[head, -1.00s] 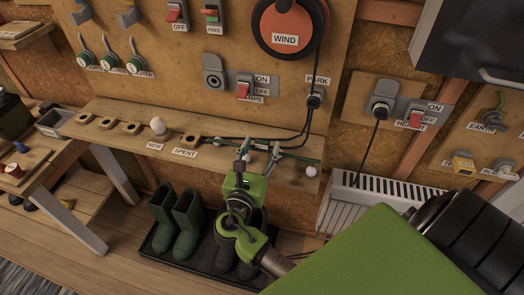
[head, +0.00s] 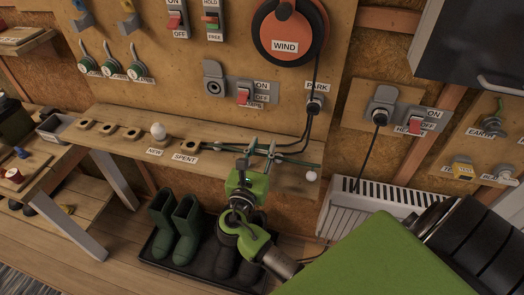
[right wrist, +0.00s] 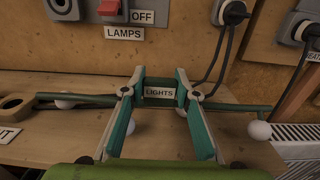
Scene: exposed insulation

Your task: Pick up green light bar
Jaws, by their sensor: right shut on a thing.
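The green light bar (right wrist: 237,106) lies lengthwise along the wooden shelf in the right wrist view, with a "LIGHTS" label at its middle. It also shows in the head view (head: 300,161) as a thin dark green rod near the shelf's right end. My right gripper (right wrist: 160,88) is shut on its labelled middle, one finger on each side. In the head view the right gripper (head: 262,147) reaches up to the bar from below. White bulbs show along the bar, one near its right end (right wrist: 260,130). Whether the bar touches the shelf is unclear. My left gripper is out of view.
The shelf (head: 225,161) holds a white bulb (head: 158,131) and ring holders left of the bar. Black cables (right wrist: 222,62) run down to it from wall plugs. A radiator (head: 345,205) stands to the right. Green boots (head: 186,228) stand on a tray below.

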